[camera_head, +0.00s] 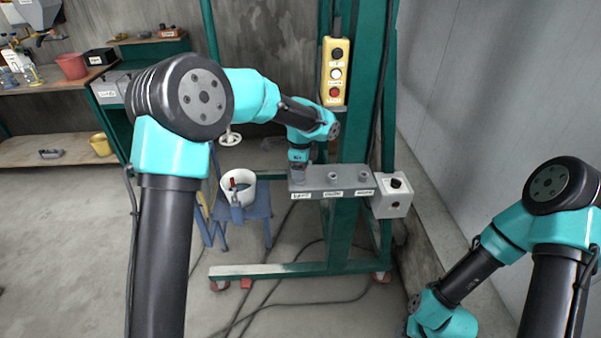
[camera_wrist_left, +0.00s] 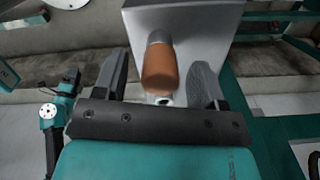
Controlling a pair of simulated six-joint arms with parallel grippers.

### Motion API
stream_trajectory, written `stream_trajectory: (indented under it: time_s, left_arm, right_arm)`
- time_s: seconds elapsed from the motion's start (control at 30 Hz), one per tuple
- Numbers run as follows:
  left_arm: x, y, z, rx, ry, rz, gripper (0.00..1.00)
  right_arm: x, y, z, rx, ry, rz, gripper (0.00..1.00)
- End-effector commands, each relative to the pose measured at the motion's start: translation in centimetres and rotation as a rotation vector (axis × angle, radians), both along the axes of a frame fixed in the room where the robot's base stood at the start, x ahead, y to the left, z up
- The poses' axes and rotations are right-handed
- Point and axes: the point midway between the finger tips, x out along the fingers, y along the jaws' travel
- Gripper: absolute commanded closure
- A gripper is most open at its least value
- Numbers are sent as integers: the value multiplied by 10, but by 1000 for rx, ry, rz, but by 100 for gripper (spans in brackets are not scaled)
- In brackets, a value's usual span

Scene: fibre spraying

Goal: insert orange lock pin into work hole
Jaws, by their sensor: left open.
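In the left wrist view the orange lock pin (camera_wrist_left: 158,68) stands at a grey collar (camera_wrist_left: 158,38) on the face of the grey block (camera_wrist_left: 195,22). The pin lies between the two fingers of my open left gripper (camera_wrist_left: 160,75), with a gap visible on each side. How deep the pin sits in the collar cannot be told. In the head view my left gripper (camera_head: 297,172) is at the left end of the grey block (camera_head: 346,186); the pin is hidden there. Two more round collars show on the block's top. My right gripper is out of view.
A green frame (camera_head: 300,270) carries the block. A yellow button box (camera_head: 335,72) hangs above it, and a grey switch box (camera_head: 392,196) sits at its right. A white bucket (camera_head: 226,194) stands on a blue stool (camera_head: 258,206) to the left. Cables lie on the floor.

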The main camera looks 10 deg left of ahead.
Motion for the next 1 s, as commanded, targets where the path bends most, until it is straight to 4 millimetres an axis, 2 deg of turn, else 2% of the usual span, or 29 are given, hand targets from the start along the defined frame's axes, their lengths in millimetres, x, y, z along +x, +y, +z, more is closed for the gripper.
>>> stream_trajectory:
  time_s: [0.1, 0.2, 0.67, 1.0]
  left_arm:
    - [0, 0, -16, 1, 2, 0, 35]
    - [0, 0, -22, 1, 0, 0, 35]
    - [0, 0, -22, 0, -1, 0, 35]
    - [0, 0, -22, 0, 0, 0, 66]
  right_arm:
    - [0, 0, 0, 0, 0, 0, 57]
    - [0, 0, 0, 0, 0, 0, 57]
    - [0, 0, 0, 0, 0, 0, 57]
    - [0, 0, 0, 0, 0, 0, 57]
